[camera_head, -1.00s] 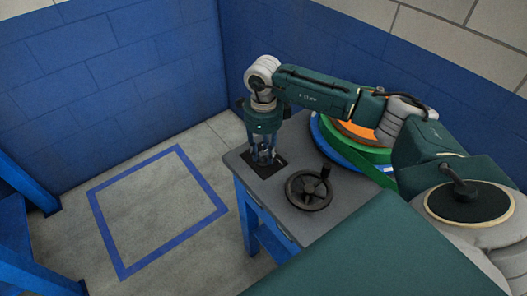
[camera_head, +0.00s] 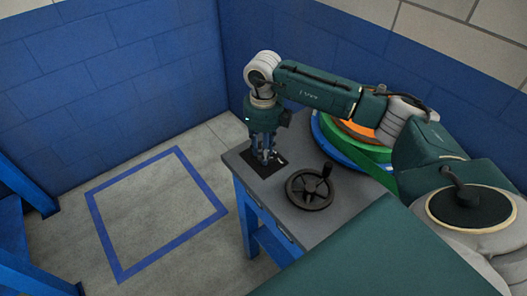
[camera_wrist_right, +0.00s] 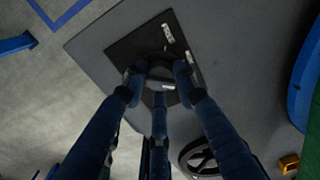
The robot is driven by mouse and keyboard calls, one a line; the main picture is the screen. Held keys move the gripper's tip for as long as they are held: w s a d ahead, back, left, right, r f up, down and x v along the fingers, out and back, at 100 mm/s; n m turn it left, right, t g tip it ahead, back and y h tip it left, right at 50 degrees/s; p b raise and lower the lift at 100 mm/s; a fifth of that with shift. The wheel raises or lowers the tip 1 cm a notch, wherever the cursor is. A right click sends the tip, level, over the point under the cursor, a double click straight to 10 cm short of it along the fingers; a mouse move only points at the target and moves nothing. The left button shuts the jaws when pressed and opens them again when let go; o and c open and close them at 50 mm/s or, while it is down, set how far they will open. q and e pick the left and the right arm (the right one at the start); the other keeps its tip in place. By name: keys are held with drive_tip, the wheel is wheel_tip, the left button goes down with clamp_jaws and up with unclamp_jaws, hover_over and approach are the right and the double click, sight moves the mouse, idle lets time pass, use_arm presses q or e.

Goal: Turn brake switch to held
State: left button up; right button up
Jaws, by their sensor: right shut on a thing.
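The brake switch (camera_wrist_right: 162,70) is a dark round knob on a black square plate (camera_wrist_right: 120,50) with small white labels. The plate also shows in the head view (camera_head: 250,170), at the left corner of the grey table top. My right gripper (camera_head: 265,160) points down over the plate. In the right wrist view my right gripper (camera_wrist_right: 158,80) has its blue fingers closed around the knob, which is partly hidden between them. The label text is too small to read. My left gripper is in neither view.
A black handwheel (camera_head: 310,188) with an upright handle is on the grey table (camera_head: 300,220), close to my right gripper. Stacked blue, green and orange round parts (camera_head: 350,150) lie behind it. A blue square is marked on the open floor (camera_head: 155,215) at left.

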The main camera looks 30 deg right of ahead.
drive_tip(key=shift+m, duration=0.9)
drive_tip(key=shift+r, duration=0.1)
drive_tip(key=o, duration=1.1)
drive_tip(key=shift+o, duration=0.2)
wheel_tip(320, 180, up, 12)
